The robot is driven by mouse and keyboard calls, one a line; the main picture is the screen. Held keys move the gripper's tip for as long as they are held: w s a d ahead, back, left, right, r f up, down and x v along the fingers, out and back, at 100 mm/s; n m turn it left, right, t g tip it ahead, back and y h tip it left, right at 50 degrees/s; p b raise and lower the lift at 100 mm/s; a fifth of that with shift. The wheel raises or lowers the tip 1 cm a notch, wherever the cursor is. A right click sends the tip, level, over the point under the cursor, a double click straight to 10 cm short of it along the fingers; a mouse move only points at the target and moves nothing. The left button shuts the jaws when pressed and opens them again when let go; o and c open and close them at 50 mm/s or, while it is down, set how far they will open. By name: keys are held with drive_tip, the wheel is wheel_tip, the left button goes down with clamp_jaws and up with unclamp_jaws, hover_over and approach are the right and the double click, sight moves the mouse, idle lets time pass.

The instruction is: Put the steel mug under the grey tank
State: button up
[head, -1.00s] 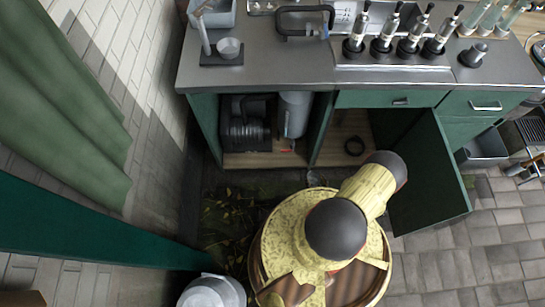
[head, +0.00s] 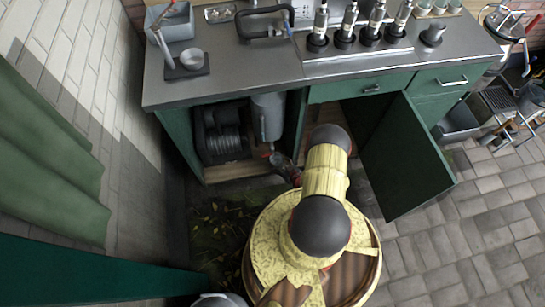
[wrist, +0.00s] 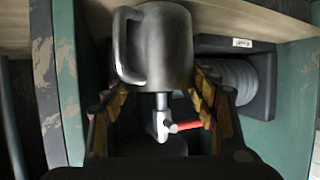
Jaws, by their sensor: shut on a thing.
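The steel mug (wrist: 165,45) is grey with a handle on its left side in the wrist view. My gripper (wrist: 160,84) has one finger on each side of it and is shut on it. A silver tap with a red lever (wrist: 186,126) shows just below the mug in the wrist picture; I cannot tell whether they touch. The grey tank (head: 268,117) stands upright in the open left bay of the green cabinet in the head view. My gripper and mug are small and unclear at the bay's front edge in the head view, close below the tank.
A dark hose reel (head: 222,135) fills the bay left of the tank. An open green door (head: 405,160) stands right of my arm. The grey counter (head: 225,88) overhangs the cabinet. Paved floor (head: 440,250) is clear at the right.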

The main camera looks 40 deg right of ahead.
drive_tip(key=shift+w+d, duration=0.15)
drive_tip(key=shift+w, duration=0.75)
drive_tip(key=b+x, duration=0.1)
drive_tip(key=x, duration=0.2)
drive_tip(key=shift+w+r+b, duration=0.1)
drive_tip(key=shift+w+b, duration=0.1)
drive_tip(key=shift+b, duration=0.2)
drive_tip(key=shift+f, duration=0.35)
drive_tip(key=shift+r, duration=0.1)
drive_tip(key=o, duration=1.2)
drive_tip(key=shift+o, duration=0.2)
drive_tip(key=p+v, duration=0.4)
drive_tip(key=v, duration=0.8)
drive_tip(key=shift+s, duration=0.1)
